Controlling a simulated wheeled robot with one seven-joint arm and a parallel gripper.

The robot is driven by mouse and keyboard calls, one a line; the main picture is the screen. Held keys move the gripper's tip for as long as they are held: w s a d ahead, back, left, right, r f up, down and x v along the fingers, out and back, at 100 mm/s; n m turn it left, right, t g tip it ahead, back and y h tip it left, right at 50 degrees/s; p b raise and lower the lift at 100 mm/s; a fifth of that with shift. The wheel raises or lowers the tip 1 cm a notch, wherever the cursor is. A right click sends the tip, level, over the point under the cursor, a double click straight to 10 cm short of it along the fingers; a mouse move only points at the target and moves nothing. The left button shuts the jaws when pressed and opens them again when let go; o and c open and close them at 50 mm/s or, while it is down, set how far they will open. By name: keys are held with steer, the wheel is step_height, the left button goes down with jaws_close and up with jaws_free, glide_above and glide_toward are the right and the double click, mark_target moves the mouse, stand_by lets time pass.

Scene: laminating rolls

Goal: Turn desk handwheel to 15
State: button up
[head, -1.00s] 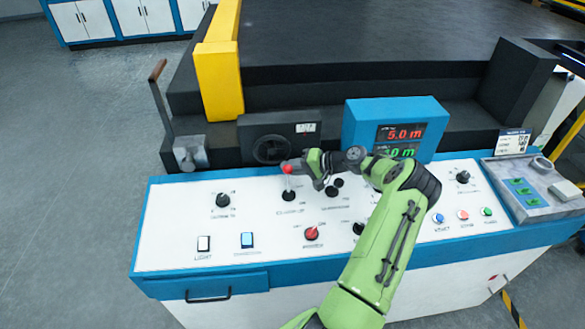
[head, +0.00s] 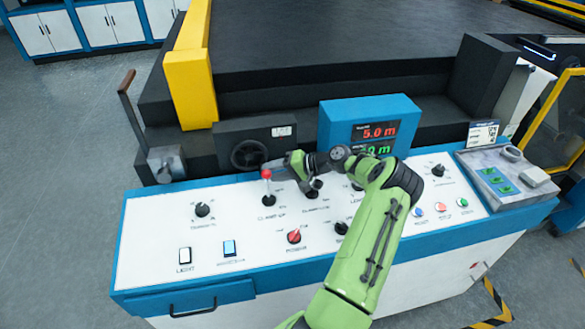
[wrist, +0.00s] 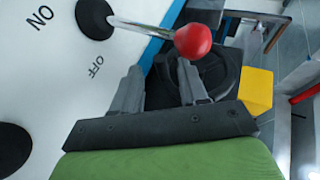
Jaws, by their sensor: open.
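The desk handwheel (head: 249,155) is a small black wheel on the dark machine face behind the white control desk. In the wrist view the dark round wheel (wrist: 218,72) lies beyond the fingers, partly hidden by one finger and a red lever knob. Its setting cannot be read. My gripper (head: 276,166) is open and empty, low over the back of the desk, just right of the wheel in the head view. In the wrist view its two fingers (wrist: 158,68) are apart and appear short of the wheel.
The red-knobbed lever (head: 266,174) stands upright close to my fingertips, and its knob (wrist: 193,41) shows near them. A blue display (head: 372,130) reads 5.0 m on its upper line. A lever with a brown handle (head: 127,82) stands at the left. Switches and dials fill the desk top.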

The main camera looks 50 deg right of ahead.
steer(key=v, duration=1.4)
